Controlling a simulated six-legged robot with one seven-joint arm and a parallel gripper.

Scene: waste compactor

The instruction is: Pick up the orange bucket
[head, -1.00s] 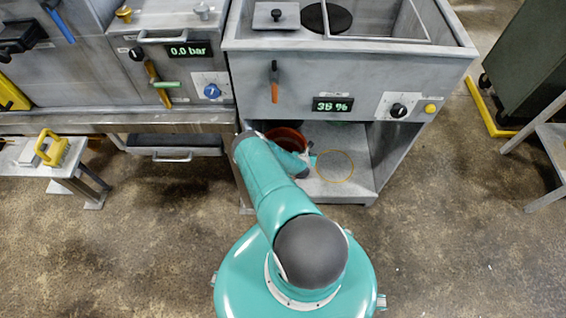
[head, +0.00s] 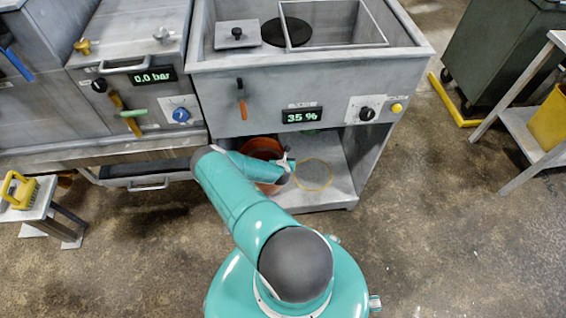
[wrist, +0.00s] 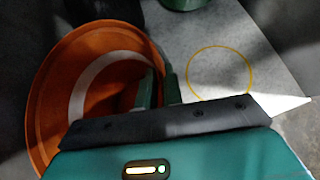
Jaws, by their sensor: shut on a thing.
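The orange bucket (head: 260,147) stands in the open lower bay of the grey machine, left of the yellow ring marking. In the wrist view the bucket (wrist: 52,95) fills the left side, and I look into its opening and along its wide rim. A pale curved band shows inside it. My gripper (wrist: 160,88) is shut on the bucket at the right side of its rim. In the head view my gripper (head: 288,164) is small and partly hidden by my arm. I cannot tell whether the bucket touches the bay floor.
The yellow ring (head: 313,174) marks the bay floor (head: 335,185). A green object (wrist: 185,3) is farther back in the bay. The bay's side wall (head: 365,150) and the machine body above bound the space. A yellow-handled object sits on a low stand (head: 40,210) at left. The front floor is clear.

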